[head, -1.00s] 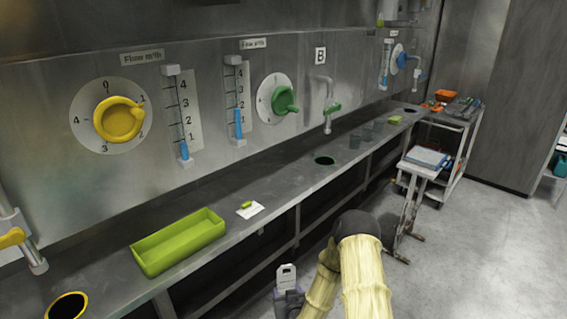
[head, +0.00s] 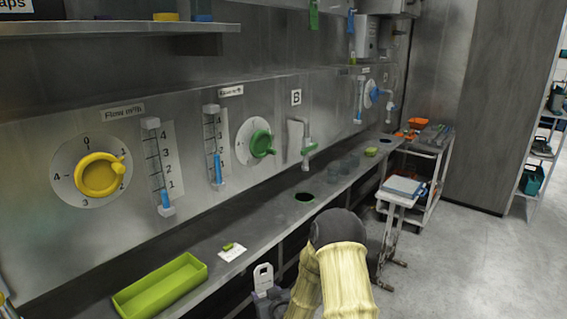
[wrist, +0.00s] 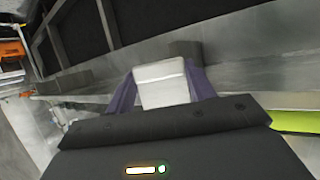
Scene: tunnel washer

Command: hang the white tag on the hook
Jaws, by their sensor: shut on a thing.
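My gripper (head: 266,290) is shut on the white tag (head: 263,274), low in front of the counter in the head view. The tag stands up out of the jaws, with a hole near its top. In the wrist view the white tag (wrist: 161,84) sits between the two purple fingers of my gripper (wrist: 163,88). A green tag (head: 313,14) and a blue tag (head: 351,22) hang high on the back wall. The hook itself is too small to make out.
The long steel counter (head: 215,268) holds a green tray (head: 160,287), a small white card (head: 232,253) and cups. A shelf (head: 110,27) juts out at upper left. A faucet (head: 308,150) stands out from the wall. A trolley (head: 425,160) stands at right beside open floor.

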